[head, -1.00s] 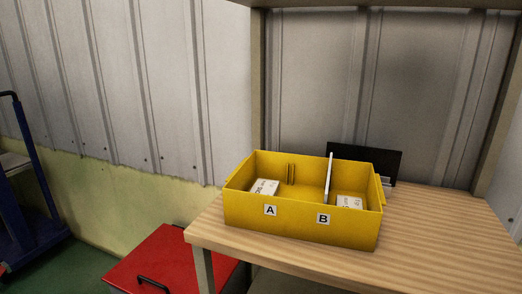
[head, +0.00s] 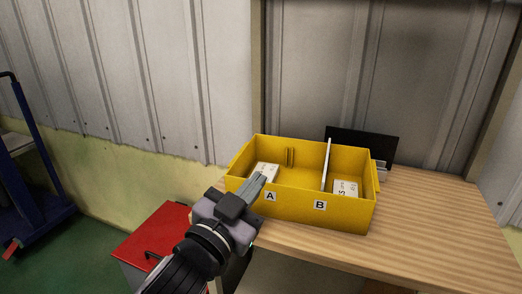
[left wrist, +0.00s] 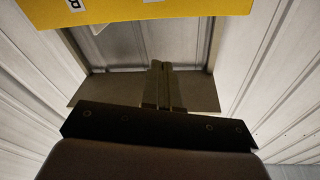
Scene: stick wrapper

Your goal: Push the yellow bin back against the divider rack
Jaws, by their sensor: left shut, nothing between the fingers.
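The yellow bin (head: 290,205) stands upright near the front left of the wooden table. Its front wall carries labels A and B, and a white divider splits it into two compartments with white boxes inside. Its wall also shows at the top of the left wrist view (left wrist: 120,12). A black upright panel (head: 370,146), seemingly the divider rack, is behind the bin's right part; the gap between them is hidden. My left gripper (head: 262,177) is shut and empty at the bin's front left, by label A. I cannot tell whether it touches. My right gripper is out of view.
The table top (head: 440,210) is clear right of the bin. A red-topped box (head: 150,240) is below at the left, and a blue trolley (head: 30,150) stands at the far left. A corrugated metal wall (head: 140,70) closes the back.

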